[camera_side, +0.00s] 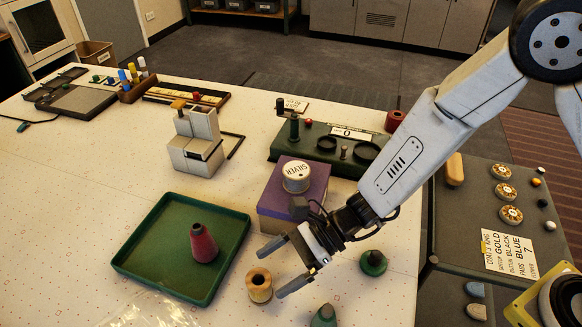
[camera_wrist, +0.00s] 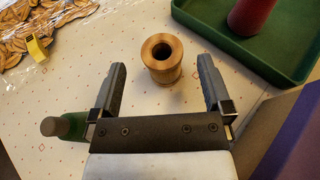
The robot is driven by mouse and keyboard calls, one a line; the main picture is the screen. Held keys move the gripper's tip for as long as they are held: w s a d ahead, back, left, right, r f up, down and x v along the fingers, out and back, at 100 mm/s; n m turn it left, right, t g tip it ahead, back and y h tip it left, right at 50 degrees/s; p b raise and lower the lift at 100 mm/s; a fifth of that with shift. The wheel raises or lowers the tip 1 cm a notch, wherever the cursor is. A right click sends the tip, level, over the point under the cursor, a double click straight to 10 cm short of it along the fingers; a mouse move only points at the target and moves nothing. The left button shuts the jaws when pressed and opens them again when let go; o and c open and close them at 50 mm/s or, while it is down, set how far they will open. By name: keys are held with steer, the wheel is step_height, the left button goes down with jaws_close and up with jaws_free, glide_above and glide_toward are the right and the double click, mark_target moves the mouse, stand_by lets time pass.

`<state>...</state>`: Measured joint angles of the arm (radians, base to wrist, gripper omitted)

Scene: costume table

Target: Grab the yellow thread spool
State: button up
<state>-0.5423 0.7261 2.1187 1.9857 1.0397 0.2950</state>
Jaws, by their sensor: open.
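A tan-gold, wood-coloured spool (camera_side: 259,286) with a dark hole in its top stands upright on the white speckled tabletop. It is the closest match in view to a yellow thread spool. It also shows in the wrist view (camera_wrist: 162,72), between and slightly beyond the fingertips. My gripper (camera_side: 270,273) is open and empty, its two fingers spread toward the spool. In the wrist view a gap shows between the spool and each finger. How high the fingers are above the table is hard to tell.
A green tray (camera_side: 127,270) with a red cone (camera_side: 203,243) lies left of the spool. A purple box (camera_side: 285,222) bears a white SILVER-labelled tin (camera_side: 296,176) behind my gripper. Green cones (camera_side: 373,263) (camera_side: 324,317) stand to the right. A clear bag (camera_side: 160,312) lies at front left.

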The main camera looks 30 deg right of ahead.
mark_target(253, 284)
steer(key=shift+a, duration=0.2)
steer(key=shift+x, duration=2.5)
steer(key=shift+w+f, duration=0.1)
steer(key=shift+f, duration=0.05)
steer(key=shift+c, duration=0.2)
steer(key=c, duration=1.3)
